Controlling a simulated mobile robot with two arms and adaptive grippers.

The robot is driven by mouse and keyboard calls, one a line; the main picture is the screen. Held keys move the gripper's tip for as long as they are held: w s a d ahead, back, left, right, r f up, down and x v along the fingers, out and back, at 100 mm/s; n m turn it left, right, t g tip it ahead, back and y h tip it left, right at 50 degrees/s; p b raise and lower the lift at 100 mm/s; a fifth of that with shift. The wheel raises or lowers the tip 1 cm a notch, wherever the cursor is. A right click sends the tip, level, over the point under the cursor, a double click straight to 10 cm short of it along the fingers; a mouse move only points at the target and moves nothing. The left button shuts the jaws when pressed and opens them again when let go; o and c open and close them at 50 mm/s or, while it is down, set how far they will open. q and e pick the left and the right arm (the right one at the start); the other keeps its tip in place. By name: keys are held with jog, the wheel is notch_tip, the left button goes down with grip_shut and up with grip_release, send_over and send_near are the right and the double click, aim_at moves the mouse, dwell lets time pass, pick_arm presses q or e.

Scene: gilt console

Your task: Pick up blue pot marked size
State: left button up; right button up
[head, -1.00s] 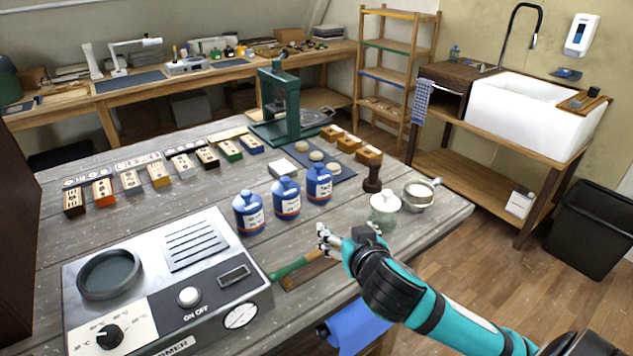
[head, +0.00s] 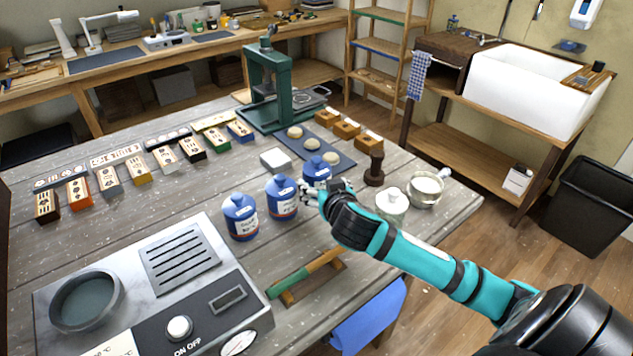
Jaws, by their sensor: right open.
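Three blue pots with pale labels stand in a row on the grey wooden table: a left one (head: 240,217), a middle one (head: 281,198) and a right one (head: 317,171). I cannot read the labels well enough to tell which is marked size. My right gripper (head: 307,193) is open and empty. Its fingers are just right of the middle pot and in front of the right pot, hiding that pot's lower part. I cannot tell whether they touch either pot. My left gripper is out of view.
A white lidded jar (head: 391,206) and a strainer bowl (head: 426,190) stand beside my right arm. A heater box (head: 150,290) fills the near left. A dark wooden stamp (head: 375,166) stands behind the gripper.

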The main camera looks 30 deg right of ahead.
jog(key=x, duration=0.3)
jog(key=shift+r, duration=0.15)
jog(key=x, duration=0.4)
jog(key=shift+p, duration=0.35)
jog(key=shift+w, duration=0.25)
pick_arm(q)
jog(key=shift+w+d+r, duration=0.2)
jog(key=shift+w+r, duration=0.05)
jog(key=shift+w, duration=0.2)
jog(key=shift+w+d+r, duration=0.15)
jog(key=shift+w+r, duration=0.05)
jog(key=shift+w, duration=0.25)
pick_arm(e)
jog(key=shift+c, duration=0.2)
jog(key=c, duration=1.3)
jog(key=shift+d, duration=0.1)
